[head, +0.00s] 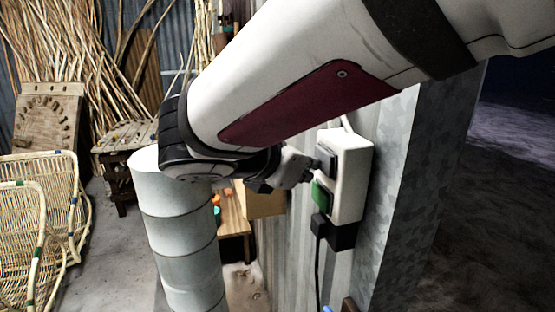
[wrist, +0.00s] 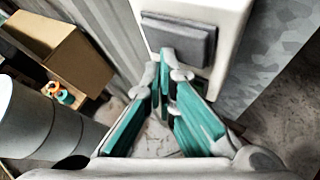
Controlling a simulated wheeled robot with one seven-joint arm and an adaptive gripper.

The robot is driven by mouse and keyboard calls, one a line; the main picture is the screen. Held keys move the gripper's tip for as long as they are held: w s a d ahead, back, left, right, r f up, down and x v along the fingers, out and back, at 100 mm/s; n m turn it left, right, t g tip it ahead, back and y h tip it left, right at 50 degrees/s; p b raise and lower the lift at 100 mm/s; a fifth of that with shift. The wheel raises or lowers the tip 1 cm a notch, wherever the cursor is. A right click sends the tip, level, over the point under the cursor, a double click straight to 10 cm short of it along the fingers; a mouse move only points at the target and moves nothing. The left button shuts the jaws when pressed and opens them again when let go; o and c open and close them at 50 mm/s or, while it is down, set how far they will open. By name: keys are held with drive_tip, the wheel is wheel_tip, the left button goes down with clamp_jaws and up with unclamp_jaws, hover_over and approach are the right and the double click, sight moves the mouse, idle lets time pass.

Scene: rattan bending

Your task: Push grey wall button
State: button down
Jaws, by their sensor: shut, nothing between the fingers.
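The grey button (head: 327,158) is a dark square pad on the upper part of a white wall box (head: 352,180). A green button (head: 321,195) sits below it on the same box. In the wrist view the grey button (wrist: 182,42) shows large at the top, on the white box (wrist: 236,14). My gripper (head: 310,170) is at the box front, close to the grey button. In the wrist view my gripper (wrist: 168,56) has its teal-padded fingers shut together, empty, with the tips overlapping the button's lower left edge. I cannot tell whether they touch it.
A black plug (head: 340,235) with a cable hangs under the box on the corrugated metal wall. A cardboard box (head: 262,200) stands on a wooden table behind. Rattan chairs (head: 40,220) and a wooden stool (head: 125,150) are at left. Open floor (head: 110,250) lies between.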

drive_tip(key=shift+d, duration=0.35)
drive_tip(key=shift+w, duration=0.1)
drive_tip(key=shift+a, duration=0.35)
drive_tip(key=s+a, duration=0.2)
drive_tip(key=a, duration=0.4)
drive_tip(key=shift+b, duration=0.4)
drive_tip(key=shift+d, duration=0.15)
